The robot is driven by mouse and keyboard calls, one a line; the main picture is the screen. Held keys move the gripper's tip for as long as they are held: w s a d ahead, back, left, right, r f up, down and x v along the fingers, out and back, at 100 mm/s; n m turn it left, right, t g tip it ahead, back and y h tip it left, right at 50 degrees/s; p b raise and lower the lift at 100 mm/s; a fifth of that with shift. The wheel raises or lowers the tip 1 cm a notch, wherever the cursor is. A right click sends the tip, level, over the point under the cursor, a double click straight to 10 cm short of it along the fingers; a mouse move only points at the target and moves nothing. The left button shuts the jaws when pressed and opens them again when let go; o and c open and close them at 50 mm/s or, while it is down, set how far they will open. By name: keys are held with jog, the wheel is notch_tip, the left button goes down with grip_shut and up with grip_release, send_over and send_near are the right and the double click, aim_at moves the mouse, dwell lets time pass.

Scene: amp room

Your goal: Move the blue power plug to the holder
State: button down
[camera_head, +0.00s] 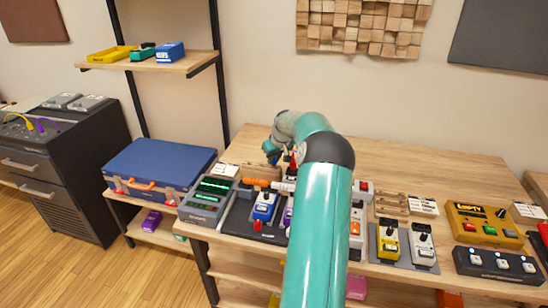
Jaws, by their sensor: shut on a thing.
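My teal arm reaches over the wooden table, and its wrist bends down behind the pedals at the table's back left. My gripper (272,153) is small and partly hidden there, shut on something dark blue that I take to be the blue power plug. The plug's outline cannot be made out. A slotted wooden holder (391,203) stands on the table right of my arm, with a white card beside it. Another white card (225,170) lies at the left, near the gripper; whether a holder stands there is unclear.
A pedalboard with a blue pedal (264,206) and a grey unit with green displays (210,190) stand below the gripper. Yellow and white pedals (389,243) and a yellow box (482,222) are at right. A blue case (160,163) is at left. The table's back right is clear.

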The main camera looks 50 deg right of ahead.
jog(key=shift+f, duration=0.55)
dwell(0.9)
jog(key=c, duration=0.8)
grip_release()
jog(key=shift+r, duration=3.5)
